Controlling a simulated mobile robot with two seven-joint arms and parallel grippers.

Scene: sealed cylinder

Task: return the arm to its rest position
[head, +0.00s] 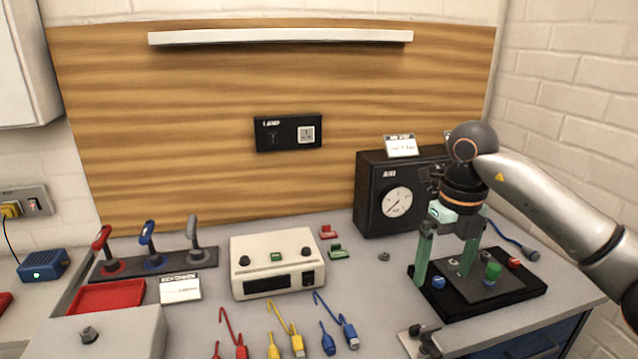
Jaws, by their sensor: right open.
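My right arm (560,200) comes in from the right edge and bends down at a dark round joint. A blue knob (438,283) and a red knob (514,262) sit on the plate too. Whether the fingertips touch the plate, I cannot tell. My left gripper is not in view.
A black gauge box (372,187) stands close behind the gripper. A cream instrument box (270,266) is mid-bench. Coloured leads (290,330) lie in front of it. A lever stand (150,262) and red tray (106,297) are at left. A brick wall (570,90) is at right.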

